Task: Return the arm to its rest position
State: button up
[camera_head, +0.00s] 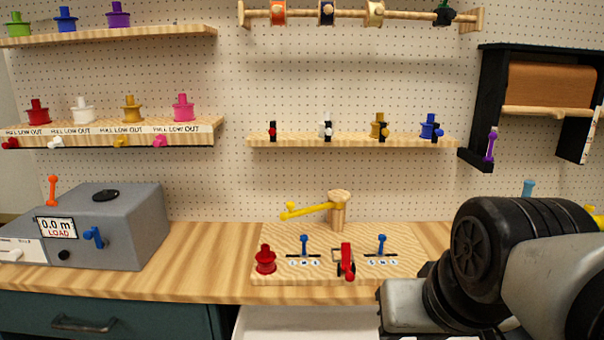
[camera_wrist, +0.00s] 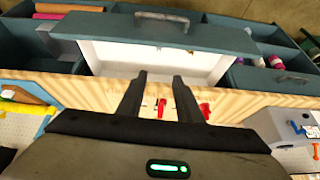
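My gripper (camera_wrist: 159,76) shows in the wrist view with its two dark fingers spread apart. Nothing is held between them; a small red part on the wooden board shows beyond the gap. In the head view my arm fills the lower right, in front of the right end of the bench; the fingers cannot be made out there. In the wrist view the fingers point toward an open drawer (camera_wrist: 215,62) with a white inside, which looks empty.
The wooden bench (camera_head: 200,255) carries a grey box (camera_head: 120,215) with a display at left. A board (camera_head: 285,240) with levers, a red spool (camera_head: 265,260) and a yellow arm (camera_head: 305,211) stands mid-bench. The open drawer (camera_head: 300,322) juts out below. Shelves with spools line the pegboard.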

notch_tip(320, 180, up, 16)
jog(key=s+p, duration=0.1)
jog(key=p, duration=1.6)
jog(key=shift+r+p, duration=0.2)
jog(key=shift+p, duration=0.15)
jog(key=shift+a, duration=0.15)
